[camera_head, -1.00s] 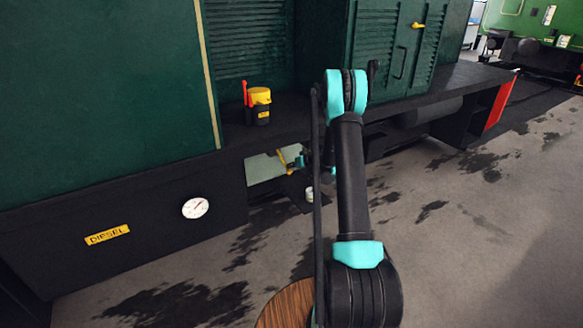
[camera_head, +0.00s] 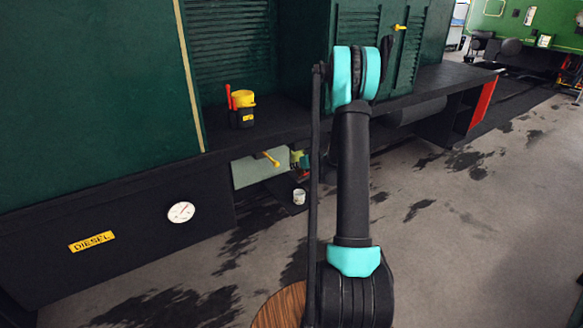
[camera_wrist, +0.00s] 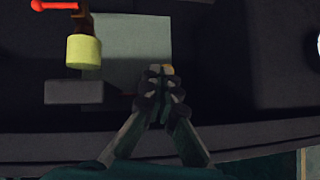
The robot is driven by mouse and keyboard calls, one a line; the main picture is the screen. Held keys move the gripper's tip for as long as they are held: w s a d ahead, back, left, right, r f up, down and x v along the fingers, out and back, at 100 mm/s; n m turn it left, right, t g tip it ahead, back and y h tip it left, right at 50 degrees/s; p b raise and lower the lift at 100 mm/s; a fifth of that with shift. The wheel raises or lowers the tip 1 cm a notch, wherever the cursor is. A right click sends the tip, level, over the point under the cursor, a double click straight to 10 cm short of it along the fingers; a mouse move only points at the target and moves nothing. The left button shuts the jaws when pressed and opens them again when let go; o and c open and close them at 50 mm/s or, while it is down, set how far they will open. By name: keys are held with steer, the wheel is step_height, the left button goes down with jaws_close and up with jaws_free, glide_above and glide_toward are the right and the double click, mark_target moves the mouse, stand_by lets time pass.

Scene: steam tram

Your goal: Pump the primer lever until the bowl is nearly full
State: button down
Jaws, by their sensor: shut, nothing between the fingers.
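My gripper (camera_wrist: 162,75) is shut and empty in the wrist view, which looks upside down against the head view. Its tips lie in front of a pale grey panel (camera_wrist: 125,38), with a small orange-yellow piece (camera_wrist: 168,69) right at them; contact cannot be told. In the head view a yellow lever (camera_head: 270,159) crosses this panel under the ledge. Beside it a pale yellow cylinder (camera_wrist: 84,50) adjoins a red rod with a ball end (camera_wrist: 53,5). I cannot tell which part is the primer lever or the bowl, nor the fill level.
A black can with yellow cap and red handle (camera_head: 243,107) stands on the dark ledge (camera_head: 285,122). A white cup (camera_head: 299,196) sits low below it. A round gauge (camera_head: 181,212) and a DIESEL plate (camera_head: 92,241) are at left. Open floor (camera_head: 470,230) lies right.

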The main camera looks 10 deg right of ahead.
stand_by(0.5)
steer(key=w+a+r+g, duration=0.1)
steer(key=w+r, duration=0.2)
steer(key=r, duration=0.8)
steer(key=shift+w+a+g+h, duration=0.2)
steer(key=shift+w+g+h, duration=0.1)
steer(key=shift+f, duration=0.15)
glide_toward(270, 158)
steer(key=shift+w+a, duration=0.2)
steer(key=shift+w, duration=0.8)
steer(key=f, duration=0.3)
steer(key=shift+a, duration=0.25)
steer(key=shift+s+a+f, duration=0.1)
steer(key=shift+f, duration=0.4)
